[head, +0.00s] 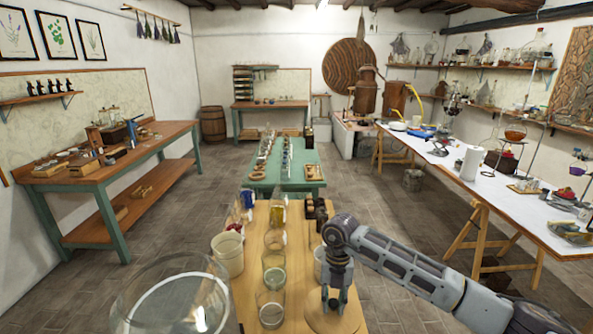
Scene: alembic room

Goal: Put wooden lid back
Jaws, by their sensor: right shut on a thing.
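The wooden lid (350,320) is a pale round disc at the bottom of the head view, at the right front edge of the near wooden table. My right gripper (336,300) points down onto its middle and is shut on it, seemingly by a knob that the fingers mostly hide. I cannot tell whether the lid is lifted or rests on something, and what is under it is hidden. A pale container (319,262) stands just behind and left of my right gripper, partly covered by it. My left gripper is not in view.
On the near table (248,290), glass jars (271,308) stand left of the lid. A cream pot (228,254) and a large glass vessel (172,300) are further left. Dark small jars (316,210) stand behind my right gripper. A green table (262,185) lies beyond.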

